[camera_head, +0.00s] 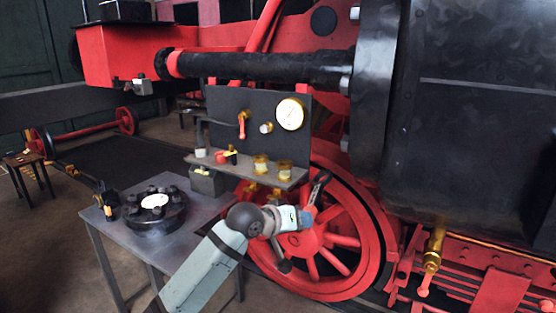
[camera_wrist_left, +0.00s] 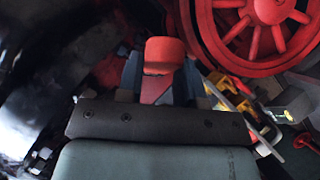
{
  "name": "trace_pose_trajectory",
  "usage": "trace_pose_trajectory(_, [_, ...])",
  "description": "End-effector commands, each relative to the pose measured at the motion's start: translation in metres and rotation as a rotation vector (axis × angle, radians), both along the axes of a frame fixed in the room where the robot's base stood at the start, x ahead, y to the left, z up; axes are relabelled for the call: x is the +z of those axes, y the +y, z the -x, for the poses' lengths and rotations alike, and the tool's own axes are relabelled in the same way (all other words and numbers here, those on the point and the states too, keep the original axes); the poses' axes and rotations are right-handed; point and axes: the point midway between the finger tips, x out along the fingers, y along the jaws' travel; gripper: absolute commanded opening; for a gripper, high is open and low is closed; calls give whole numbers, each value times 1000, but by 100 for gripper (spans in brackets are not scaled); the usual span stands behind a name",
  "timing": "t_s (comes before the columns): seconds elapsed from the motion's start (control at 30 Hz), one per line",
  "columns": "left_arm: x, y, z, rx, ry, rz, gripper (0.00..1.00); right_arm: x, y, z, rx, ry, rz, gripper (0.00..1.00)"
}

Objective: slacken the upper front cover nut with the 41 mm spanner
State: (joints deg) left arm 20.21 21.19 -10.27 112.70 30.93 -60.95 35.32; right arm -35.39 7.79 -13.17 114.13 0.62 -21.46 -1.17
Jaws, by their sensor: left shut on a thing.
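My left gripper (camera_head: 308,212) is shut on the spanner, in front of the red wheel. The spanner's dark head (camera_head: 320,182) points up and to the right from the fingers. In the left wrist view a red-ended piece, which looks like the spanner's handle (camera_wrist_left: 163,55), sits between the two fingers. Which one is the upper front cover nut I cannot tell. My right gripper is not in view.
A grey table (camera_head: 110,240) at left carries a round black cover (camera_head: 158,222) with several nuts. Behind my arm a gauge panel (camera_head: 262,140) stands over a shelf (camera_head: 230,168) with brass cups. A thick black pipe (camera_head: 260,67) meets the cylinder. The wheel (camera_head: 345,285) is close behind the gripper.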

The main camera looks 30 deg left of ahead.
Motion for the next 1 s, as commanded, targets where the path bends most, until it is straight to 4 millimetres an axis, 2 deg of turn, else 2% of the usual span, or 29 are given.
trace_pose_trajectory(0.03, [29, 3, -13, -22, -54, 76, 0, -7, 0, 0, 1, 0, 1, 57])
trace_pose_trajectory(0.1, [66, 6, -25, -66, -108, 178, 0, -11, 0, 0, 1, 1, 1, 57])
trace_pose_trajectory(0.27, [156, 15, -39, -190, -208, 407, 0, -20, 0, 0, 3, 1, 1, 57])
trace_pose_trajectory(0.4, [233, 26, -36, -308, -251, 587, 0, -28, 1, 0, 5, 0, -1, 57])
trace_pose_trajectory(0.5, [283, 34, -28, -386, -260, 691, 0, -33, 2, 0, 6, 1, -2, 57])
trace_pose_trajectory(0.6, [322, 42, -17, -449, -255, 772, 0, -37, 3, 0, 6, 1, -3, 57])
trace_pose_trajectory(0.7, [350, 49, -7, -494, -245, 827, 0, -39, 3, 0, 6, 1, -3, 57])
trace_pose_trajectory(0.8, [367, 53, 0, -521, -236, 860, 0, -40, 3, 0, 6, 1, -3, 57])
trace_pose_trajectory(1.0, [376, 50, 4, -538, -228, 879, 0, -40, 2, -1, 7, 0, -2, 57])
